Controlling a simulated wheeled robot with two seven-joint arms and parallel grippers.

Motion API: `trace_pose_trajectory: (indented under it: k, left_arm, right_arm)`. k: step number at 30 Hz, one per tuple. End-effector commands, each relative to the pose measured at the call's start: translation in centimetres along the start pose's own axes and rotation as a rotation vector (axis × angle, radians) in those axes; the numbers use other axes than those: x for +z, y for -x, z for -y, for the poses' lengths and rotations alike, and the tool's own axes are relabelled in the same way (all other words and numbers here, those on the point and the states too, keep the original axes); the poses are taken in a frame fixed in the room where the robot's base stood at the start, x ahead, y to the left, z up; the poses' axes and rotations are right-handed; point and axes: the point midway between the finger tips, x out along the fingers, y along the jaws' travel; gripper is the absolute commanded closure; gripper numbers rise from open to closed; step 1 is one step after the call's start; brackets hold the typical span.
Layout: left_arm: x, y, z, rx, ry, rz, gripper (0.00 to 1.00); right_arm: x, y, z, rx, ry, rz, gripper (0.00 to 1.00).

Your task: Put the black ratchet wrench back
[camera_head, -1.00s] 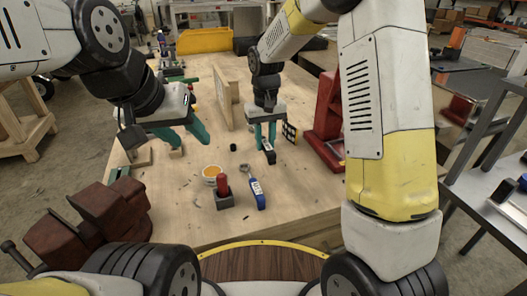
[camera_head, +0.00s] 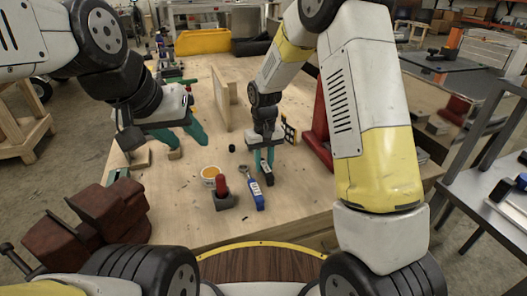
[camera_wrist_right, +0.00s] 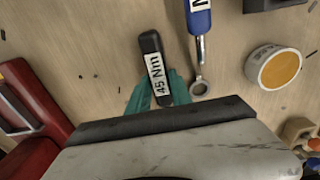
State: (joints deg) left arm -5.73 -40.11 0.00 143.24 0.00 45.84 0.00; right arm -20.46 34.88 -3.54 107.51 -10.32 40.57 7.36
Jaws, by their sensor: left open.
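The black ratchet wrench (camera_wrist_right: 152,47), with a white "45 Nm" label, is between the teal fingers of my right gripper (camera_wrist_right: 157,93) in the right wrist view. The fingers sit against both sides of its handle; its lower end is hidden by the gripper. In the head view my right gripper (camera_head: 264,161) points down over the table, behind the blue wrench (camera_head: 257,196), with the black wrench (camera_head: 268,180) at its fingertips. My left gripper (camera_head: 183,137) is open and empty at the table's left, above a small wooden block (camera_head: 175,154).
An orange-topped round tin (camera_head: 210,172) and a red-handled tool in a grey block (camera_head: 222,194) stand left of the blue wrench. A red metal stand (camera_head: 318,135) is at right, a wooden board (camera_head: 222,98) behind. Dark red blocks (camera_head: 105,212) lie front left.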

Motion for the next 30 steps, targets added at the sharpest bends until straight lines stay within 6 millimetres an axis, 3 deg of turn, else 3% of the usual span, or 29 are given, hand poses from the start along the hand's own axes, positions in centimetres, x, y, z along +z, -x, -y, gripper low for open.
trace_pose_trajectory:
  k: [1, 3, 16, 30]
  left_arm:
    - [0.0, 0.0, 0.0, 0.0, 0.0, 0.0, 0.54]
    - [0.0, 0.0, 0.0, 0.0, 0.0, 0.0, 0.54]
    - [0.0, 0.0, 0.0, 0.0, 0.0, 0.0, 0.54]
    - [0.0, 0.0, 0.0, 0.0, 0.0, 0.0, 0.54]
  right_arm:
    - [0.0, 0.0, 0.0, 0.0, 0.0, 0.001, 0.65]
    - [0.0, 0.0, 0.0, 0.0, 0.0, 0.001, 0.53]
    - [-0.1, 0.9, 0.0, 0.0, 0.0, -0.002, 0.53]
    - [-0.1, 10.2, 0.0, 0.0, 0.0, -0.004, 0.53]
